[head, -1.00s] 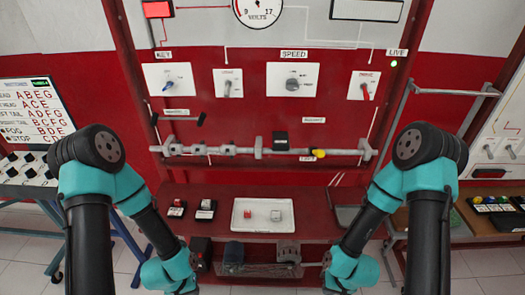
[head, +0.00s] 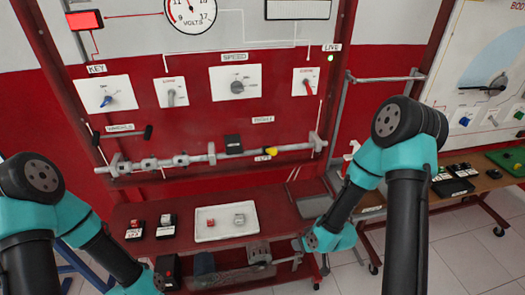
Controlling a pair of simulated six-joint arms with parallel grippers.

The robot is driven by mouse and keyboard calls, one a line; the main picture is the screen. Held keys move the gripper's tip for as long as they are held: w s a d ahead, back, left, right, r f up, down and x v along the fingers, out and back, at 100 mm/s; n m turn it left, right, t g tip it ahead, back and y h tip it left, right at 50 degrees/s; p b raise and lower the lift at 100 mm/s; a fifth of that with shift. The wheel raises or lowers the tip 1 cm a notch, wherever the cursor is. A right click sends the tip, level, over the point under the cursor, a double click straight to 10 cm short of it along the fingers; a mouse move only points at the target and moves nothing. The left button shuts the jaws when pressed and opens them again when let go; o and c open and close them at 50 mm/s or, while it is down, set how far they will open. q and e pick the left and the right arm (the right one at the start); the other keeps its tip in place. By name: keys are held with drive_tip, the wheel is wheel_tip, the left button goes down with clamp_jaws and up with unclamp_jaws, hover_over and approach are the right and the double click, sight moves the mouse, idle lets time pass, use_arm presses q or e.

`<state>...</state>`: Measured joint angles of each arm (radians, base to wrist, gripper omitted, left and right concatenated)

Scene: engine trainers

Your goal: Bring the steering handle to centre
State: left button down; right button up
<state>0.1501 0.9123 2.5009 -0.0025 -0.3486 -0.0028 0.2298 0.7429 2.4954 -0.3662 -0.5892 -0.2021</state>
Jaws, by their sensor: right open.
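I cannot tell for certain which part is the steering handle. A dark handle (head: 497,84) sits across a pale blue fan-shaped field on the white board at the far right. It lies roughly level, pointing to one side. My right gripper (head: 301,245) is at the end of the teal right wrist, low in front of the red bench. It is open and well apart from that handle; its fingers are small and hard to make out. My left arm comes in at the lower left. Its gripper (head: 160,283) is barely visible near the bottom edge.
A white tray (head: 205,234) rests on the bench. A grey rail frame (head: 385,79) stands between the panel and right board. Dark boxes (head: 452,187) sit on the right table.

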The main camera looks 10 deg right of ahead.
sight(269, 150)
drive_tip(key=shift+o, duration=0.6)
drive_tip(key=w+d+r+n+t+y, duration=0.1)
drive_tip(key=w+d+r+n+t, duration=0.1)
drive_tip(key=w+r, duration=0.3)
wheel_tip(269, 150, up, 3)
drive_tip(key=shift+w+d+r+n+t, duration=0.15)
drive_tip(key=shift+d+n+t, duration=0.15)
drive_tip(key=shift+n+t, duration=0.45)
wheel_tip(269, 150, up, 22)
drive_tip(key=d+n+t+y, duration=0.1)
drive_tip(key=n+t+y, duration=0.2)
drive_tip(key=n+y, duration=0.4)
drive_tip(key=n, duration=0.5)
drive_tip(key=shift+d+f, duration=0.2)
drive_tip(key=shift+d, duration=0.05)
drive_tip(key=shift+w+a, duration=0.1)
drive_tip(key=x, duration=1.7)
drive_tip(key=shift+w+r, duration=0.1)
drive_tip(key=shift+r, duration=0.05)
clamp_jaws()
